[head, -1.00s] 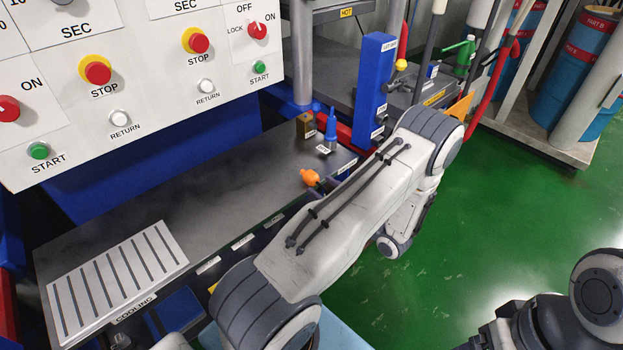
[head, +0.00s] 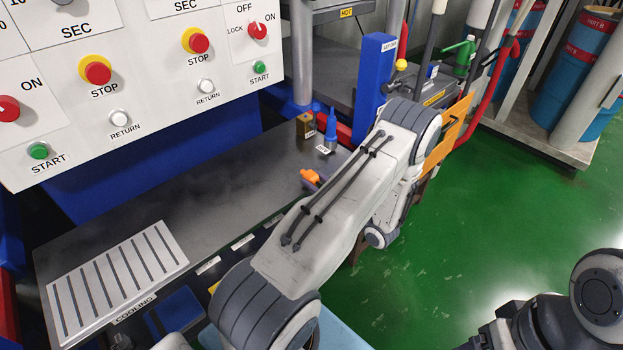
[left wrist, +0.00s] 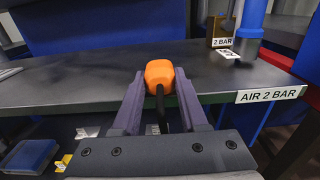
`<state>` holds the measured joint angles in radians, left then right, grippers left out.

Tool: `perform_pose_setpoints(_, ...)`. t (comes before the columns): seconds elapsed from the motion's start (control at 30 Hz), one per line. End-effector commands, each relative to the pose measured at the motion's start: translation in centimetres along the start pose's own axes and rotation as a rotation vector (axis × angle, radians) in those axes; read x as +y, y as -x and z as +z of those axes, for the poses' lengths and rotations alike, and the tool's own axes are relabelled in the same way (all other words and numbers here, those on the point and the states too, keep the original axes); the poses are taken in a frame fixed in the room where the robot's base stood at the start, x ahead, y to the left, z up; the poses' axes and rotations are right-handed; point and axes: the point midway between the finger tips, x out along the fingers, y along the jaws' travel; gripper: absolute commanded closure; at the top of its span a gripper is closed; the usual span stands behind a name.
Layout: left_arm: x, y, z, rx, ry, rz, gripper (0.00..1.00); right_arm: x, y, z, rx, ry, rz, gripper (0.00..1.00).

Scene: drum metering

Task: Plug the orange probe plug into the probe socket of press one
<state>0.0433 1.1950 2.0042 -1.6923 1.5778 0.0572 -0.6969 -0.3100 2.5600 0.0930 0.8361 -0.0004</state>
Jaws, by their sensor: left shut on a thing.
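The orange probe plug (head: 310,175) is over the front right part of the grey bench in the head view. My left gripper (head: 317,181) is shut on it; only a bit of its purple fingers shows there, behind my forearm. In the left wrist view the plug (left wrist: 159,71) sits between the tips of the two purple fingers (left wrist: 158,88), with a dark cable running back from it toward the camera. The plug's front end is hidden. I cannot make out the probe socket in either view. My right gripper is not in view.
A brass block (head: 304,124) and a blue-topped fitting (head: 331,128) stand at the bench's right end. A slotted white cooling plate (head: 117,268) lies at the left. An "AIR 2 BAR" label (left wrist: 271,94) is on the bench's front edge. The middle of the bench (head: 200,180) is clear.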

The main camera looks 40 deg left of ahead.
Motion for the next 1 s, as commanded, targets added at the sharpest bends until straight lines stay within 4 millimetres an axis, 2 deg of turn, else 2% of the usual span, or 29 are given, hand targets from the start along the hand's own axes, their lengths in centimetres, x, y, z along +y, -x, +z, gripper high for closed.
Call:
perform_pose_setpoints(0.8, 0.0, 0.0, 2.9, 0.000, 0.001, 0.000, 1.00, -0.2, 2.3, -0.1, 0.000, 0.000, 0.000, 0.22)
perform_pose_setpoints(1.0, 0.0, 0.0, 3.0, 0.000, 0.000, 0.000, 1.00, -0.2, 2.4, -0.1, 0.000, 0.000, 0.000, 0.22)
